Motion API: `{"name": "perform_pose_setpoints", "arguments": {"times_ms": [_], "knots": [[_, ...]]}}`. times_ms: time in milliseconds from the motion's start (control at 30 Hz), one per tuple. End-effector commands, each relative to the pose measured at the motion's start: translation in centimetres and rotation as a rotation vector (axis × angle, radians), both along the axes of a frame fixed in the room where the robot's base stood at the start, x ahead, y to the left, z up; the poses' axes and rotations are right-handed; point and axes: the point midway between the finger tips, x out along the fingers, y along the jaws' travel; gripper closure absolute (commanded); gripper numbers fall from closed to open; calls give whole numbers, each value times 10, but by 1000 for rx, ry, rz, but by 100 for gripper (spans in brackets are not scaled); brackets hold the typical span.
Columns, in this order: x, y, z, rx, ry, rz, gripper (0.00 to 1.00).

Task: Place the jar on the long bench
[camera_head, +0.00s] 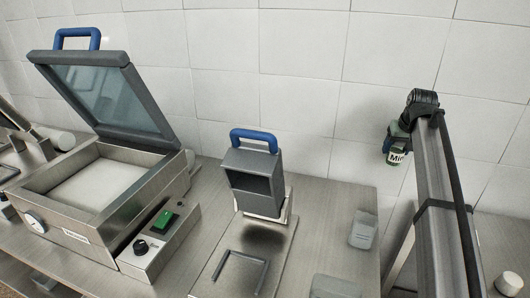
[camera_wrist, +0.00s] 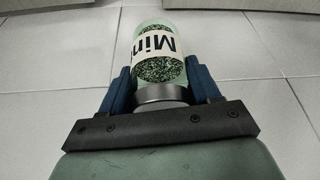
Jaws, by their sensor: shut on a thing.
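A small clear jar (camera_head: 396,158) with a green-flecked filling and a pale label reading "Min..." hangs below my gripper (camera_head: 398,141) at the right in the head view, roughly upright. It is in the air in front of the tiled wall. In the wrist view the jar (camera_wrist: 158,42) sits with its metal lid between the two blue fingers of my gripper (camera_wrist: 159,75), which are shut on it. A steel bench top (camera_head: 325,205) runs left of my arm, lower than the jar. Another steel surface (camera_head: 500,240) shows right of my arm; which is the long bench I cannot tell.
A vacuum sealer (camera_head: 90,185) with its lid raised fills the left. A grey device with a blue handle (camera_head: 252,172) stands mid-bench. Two clear containers (camera_head: 363,230) (camera_head: 335,287) occupy the bench's right part. A white cylinder (camera_head: 508,283) stands at far right. Bare bench shows near the wall.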

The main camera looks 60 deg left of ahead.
Motion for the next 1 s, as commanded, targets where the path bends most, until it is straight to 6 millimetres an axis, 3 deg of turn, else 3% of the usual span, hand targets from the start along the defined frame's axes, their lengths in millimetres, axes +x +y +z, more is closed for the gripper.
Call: {"name": "perform_pose_setpoints", "arguments": {"times_ms": [33, 200, 500, 733, 1000], "knots": [[-20, 16, 4, 1, -1, 27, 75], [-81, 58, 16, 3, -2, 107, 75], [-193, 111, 35, 3, -2, 277, 75], [-264, 122, 46, 2, -1, 468, 75], [-296, 99, 45, 3, 1, 796, 75]]}}
